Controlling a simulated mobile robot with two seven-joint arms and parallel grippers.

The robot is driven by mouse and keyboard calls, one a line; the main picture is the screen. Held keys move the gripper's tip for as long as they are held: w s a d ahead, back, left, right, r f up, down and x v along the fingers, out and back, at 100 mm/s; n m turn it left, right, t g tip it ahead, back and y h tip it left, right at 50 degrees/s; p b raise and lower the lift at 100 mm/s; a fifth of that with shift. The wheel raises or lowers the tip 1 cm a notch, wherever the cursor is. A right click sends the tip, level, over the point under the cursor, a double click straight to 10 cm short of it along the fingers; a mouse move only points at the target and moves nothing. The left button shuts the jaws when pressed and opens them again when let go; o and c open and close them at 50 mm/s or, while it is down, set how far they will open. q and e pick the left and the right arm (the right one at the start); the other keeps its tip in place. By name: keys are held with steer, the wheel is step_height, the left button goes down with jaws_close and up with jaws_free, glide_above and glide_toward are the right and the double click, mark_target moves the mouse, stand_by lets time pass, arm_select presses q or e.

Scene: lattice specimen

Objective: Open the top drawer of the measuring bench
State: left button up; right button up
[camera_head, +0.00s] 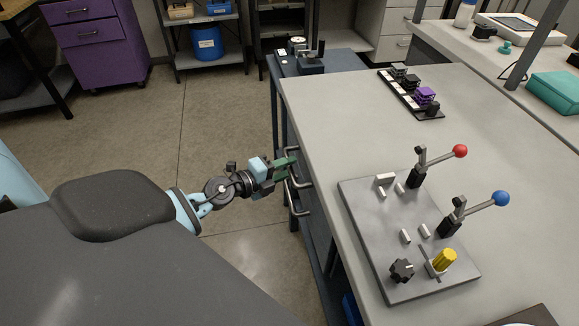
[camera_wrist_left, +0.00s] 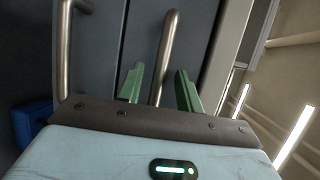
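The measuring bench (camera_head: 345,130) has a pale grey top and a dark frame, with metal drawer handles on its left side. My left gripper (camera_head: 286,168), with green fingers, is at the upper handle (camera_head: 297,175). In the left wrist view the open fingers of my left gripper (camera_wrist_left: 160,90) stand on either side of that handle (camera_wrist_left: 168,50), with visible gaps. The lower handle (camera_head: 296,203) also shows in the left wrist view (camera_wrist_left: 66,55). The drawer fronts (camera_wrist_left: 115,50) look flush, separated by a thin dark seam. My right gripper is not in view.
A metal plate (camera_head: 365,215) with red-knobbed and blue-knobbed levers lies on the bench top. A rack of small blocks (camera_head: 432,113) is farther back. A purple cabinet (camera_head: 105,55) and shelving with a blue drum (camera_head: 207,42) stand behind. The floor (camera_head: 150,130) left of the bench is clear.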

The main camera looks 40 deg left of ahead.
arm_select(q)
steer(key=shift+x, duration=0.8)
steer(key=shift+s, duration=0.1)
jaws_close()
